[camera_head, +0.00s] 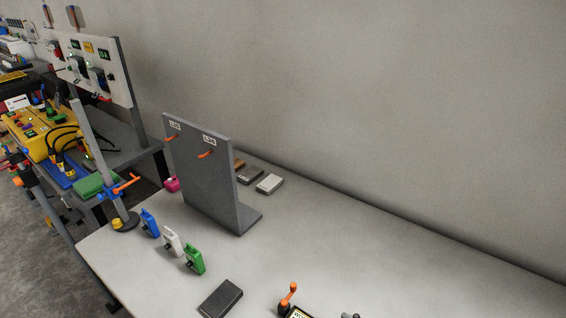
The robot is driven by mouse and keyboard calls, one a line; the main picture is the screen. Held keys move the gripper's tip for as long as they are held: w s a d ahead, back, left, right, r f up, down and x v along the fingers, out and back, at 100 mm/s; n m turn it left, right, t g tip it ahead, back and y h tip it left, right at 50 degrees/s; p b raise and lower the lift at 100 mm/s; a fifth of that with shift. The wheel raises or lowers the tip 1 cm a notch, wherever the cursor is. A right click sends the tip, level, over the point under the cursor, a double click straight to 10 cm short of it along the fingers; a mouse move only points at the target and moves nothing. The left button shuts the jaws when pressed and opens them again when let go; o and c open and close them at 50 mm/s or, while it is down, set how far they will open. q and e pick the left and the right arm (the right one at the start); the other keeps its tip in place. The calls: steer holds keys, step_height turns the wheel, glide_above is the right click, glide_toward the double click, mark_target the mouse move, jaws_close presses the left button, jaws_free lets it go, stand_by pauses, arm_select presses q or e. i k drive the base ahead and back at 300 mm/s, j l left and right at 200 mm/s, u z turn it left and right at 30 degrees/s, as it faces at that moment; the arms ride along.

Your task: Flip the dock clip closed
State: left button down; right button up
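An orange lever (289,294), which may be the dock clip, stands raised at the bottom edge on a dark base. A dark block with a pale lettered label (299,314) is beside it and is mostly cut off by the frame. I cannot tell for sure whether this is the dock. Another orange lever-like part (127,184) sticks out from a grey post at the left of the table. Neither of my grippers can be made out in this view.
A grey upright stand (205,175) with two orange hooks stands on the pale table (400,250). Blue (150,223), white (172,241) and green (194,259) tags stand before it. A black box (220,298) lies nearer. The table's right side is clear up to the wall.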

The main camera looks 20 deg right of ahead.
mark_target(284, 303)
steer(key=k+j, duration=1.15)
steer(key=k, duration=0.15)
